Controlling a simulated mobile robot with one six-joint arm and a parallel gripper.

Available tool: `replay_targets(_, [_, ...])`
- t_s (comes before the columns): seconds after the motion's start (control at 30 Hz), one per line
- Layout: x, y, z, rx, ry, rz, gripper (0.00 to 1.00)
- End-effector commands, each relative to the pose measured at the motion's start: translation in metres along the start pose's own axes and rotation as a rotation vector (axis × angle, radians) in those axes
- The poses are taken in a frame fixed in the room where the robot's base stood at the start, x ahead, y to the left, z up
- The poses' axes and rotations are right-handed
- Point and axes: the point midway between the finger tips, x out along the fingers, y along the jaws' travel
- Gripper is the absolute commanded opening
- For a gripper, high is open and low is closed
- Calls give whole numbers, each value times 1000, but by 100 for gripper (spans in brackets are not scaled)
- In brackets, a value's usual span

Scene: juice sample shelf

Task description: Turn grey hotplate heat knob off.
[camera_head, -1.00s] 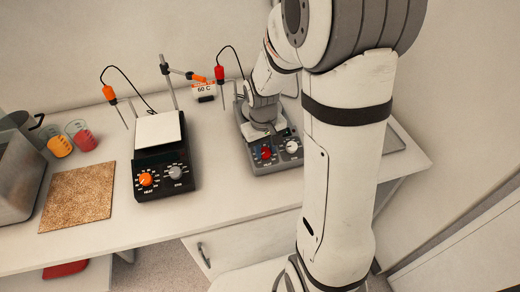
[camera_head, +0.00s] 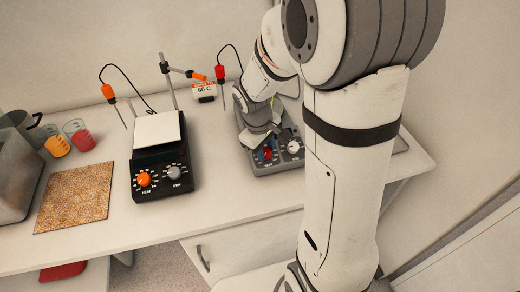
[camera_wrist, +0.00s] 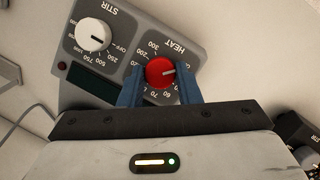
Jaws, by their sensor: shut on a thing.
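The grey hotplate (camera_head: 278,167) stands on the bench, partly covered by my arm. Its red heat knob (camera_wrist: 160,72) sits on the front panel, with the dial marked HEAT around it in the wrist view. My gripper (camera_wrist: 160,84) has its two blue fingers on either side of the red knob and is shut on it. The knob's white pointer line points right in the wrist view, close to the start of the printed scale; the exact mark is partly hidden. The white stir knob (camera_wrist: 93,35) is beside it, its pointer toward OFF.
A black hotplate (camera_head: 160,160) with an orange heat knob stands to the left. A cork mat (camera_head: 75,198), beakers of orange (camera_head: 57,146) and red liquid (camera_head: 82,139), and a 60 C sign (camera_head: 204,90) are on the bench. A probe (camera_head: 221,74) hangs behind the grey hotplate.

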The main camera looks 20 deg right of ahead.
Motion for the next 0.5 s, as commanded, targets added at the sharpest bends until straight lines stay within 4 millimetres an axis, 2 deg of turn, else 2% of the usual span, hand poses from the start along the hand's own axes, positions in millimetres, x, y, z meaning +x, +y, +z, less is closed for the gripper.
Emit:
replay_targets(0.2, [-1,0,0,0,2,1,8])
replay_targets(0.23, [-1,0,0,0,2,1,31])
replay_targets(0.5, [0,0,0,1,1,0,52])
